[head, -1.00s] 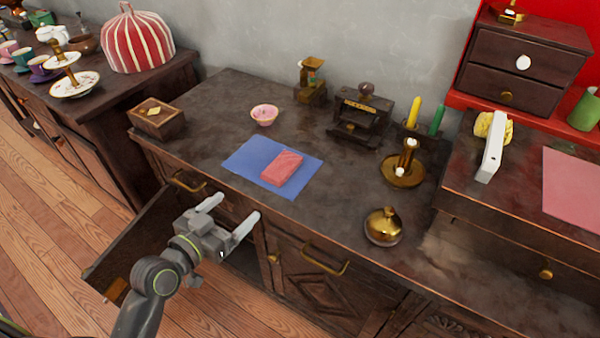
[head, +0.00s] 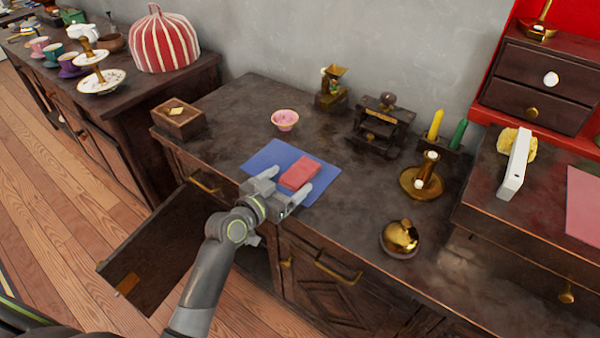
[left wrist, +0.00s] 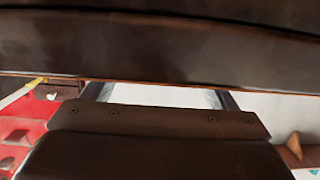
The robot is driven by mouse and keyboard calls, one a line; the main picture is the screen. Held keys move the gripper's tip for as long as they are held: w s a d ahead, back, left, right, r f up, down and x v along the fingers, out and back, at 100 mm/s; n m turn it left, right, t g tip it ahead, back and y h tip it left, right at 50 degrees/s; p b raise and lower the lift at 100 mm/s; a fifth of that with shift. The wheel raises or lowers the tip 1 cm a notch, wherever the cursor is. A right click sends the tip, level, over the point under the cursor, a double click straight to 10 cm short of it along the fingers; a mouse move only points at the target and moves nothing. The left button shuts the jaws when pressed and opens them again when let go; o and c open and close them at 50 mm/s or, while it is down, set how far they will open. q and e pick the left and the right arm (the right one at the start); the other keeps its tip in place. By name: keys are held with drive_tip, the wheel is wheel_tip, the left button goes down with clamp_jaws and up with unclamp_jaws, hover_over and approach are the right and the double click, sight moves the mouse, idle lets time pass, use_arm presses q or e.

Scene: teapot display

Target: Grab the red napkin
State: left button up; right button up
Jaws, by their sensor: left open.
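The red napkin (head: 301,172) is a small folded block. It lies on a flat blue cloth (head: 266,155) on the dark wooden cabinet top. My left gripper (head: 289,183) is open, reaching over the front edge, with its fingers on the near side of the napkin. One finger is at the napkin's left and the other at its front right. I cannot tell whether they touch it. In the left wrist view, the gripper's dark body fills the bottom and dark wood crosses the top; the napkin cannot be made out. My right gripper is not in view.
A pink bowl (head: 285,120) is behind the cloth and a wooden box (head: 179,118) is at the left. A brass candle holder (head: 422,182) and a brass dome (head: 400,237) stand at the right.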

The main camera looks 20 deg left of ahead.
sight(298, 173)
use_arm(q)
drive_tip(key=shift+x, duration=2)
drive_tip(key=c, duration=1.1)
